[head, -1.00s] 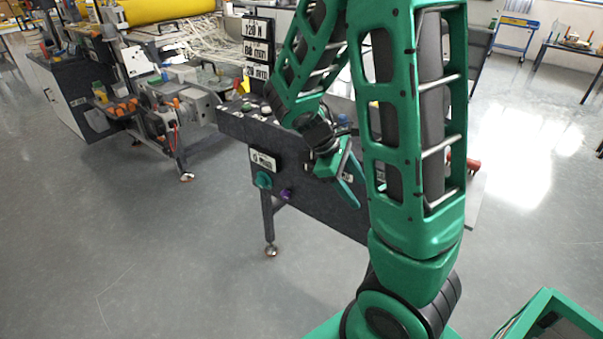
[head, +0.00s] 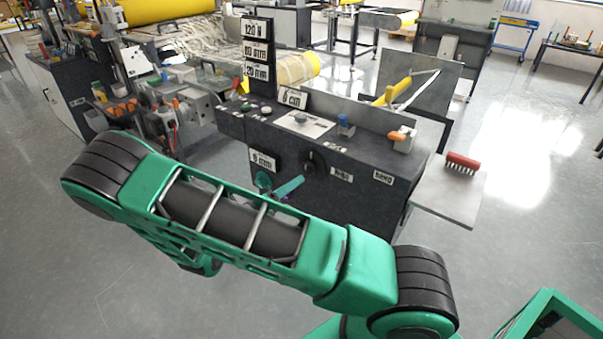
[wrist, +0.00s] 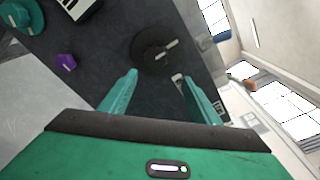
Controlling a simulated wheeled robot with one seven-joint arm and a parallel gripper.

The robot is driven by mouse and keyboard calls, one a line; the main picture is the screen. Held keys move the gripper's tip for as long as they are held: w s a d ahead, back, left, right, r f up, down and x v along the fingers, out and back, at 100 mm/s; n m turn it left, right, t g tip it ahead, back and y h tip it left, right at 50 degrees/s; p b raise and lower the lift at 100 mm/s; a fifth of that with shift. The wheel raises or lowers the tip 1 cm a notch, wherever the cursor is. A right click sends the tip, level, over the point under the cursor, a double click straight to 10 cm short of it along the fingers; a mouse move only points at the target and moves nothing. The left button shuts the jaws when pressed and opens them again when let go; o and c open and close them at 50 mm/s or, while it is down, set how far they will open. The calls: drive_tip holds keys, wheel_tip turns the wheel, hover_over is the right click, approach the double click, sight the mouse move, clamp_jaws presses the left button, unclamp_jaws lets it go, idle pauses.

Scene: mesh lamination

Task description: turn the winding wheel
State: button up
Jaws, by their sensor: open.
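A black round wheel (head: 313,162) with a light bar mark sits on the dark front panel of the machine. In the wrist view the wheel (wrist: 152,50) lies just beyond the fingertips, roughly centred between them. My gripper (wrist: 160,79) is open and empty, its two teal fingers apart and pointing at the panel. They do not appear to be around the wheel. In the head view one teal finger (head: 289,187) shows below and left of the wheel; my arm hides the rest of the gripper.
A teal knob (wrist: 22,17) and a purple knob (wrist: 66,62) sit left of the wheel. The machine's top (head: 300,122) carries switches and labels. A grey side shelf (head: 440,200) holds a red-handled brush (head: 462,162). Open floor lies on the right.

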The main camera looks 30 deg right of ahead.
sight(305, 170)
drive_tip(key=shift+n+t, duration=0.7)
drive_tip(key=shift+n, duration=0.2)
drive_tip(key=x, duration=0.5)
drive_tip(key=w+x, duration=0.1)
drive_tip(key=x, duration=0.3)
drive_tip(key=shift+w+d+f, duration=0.2)
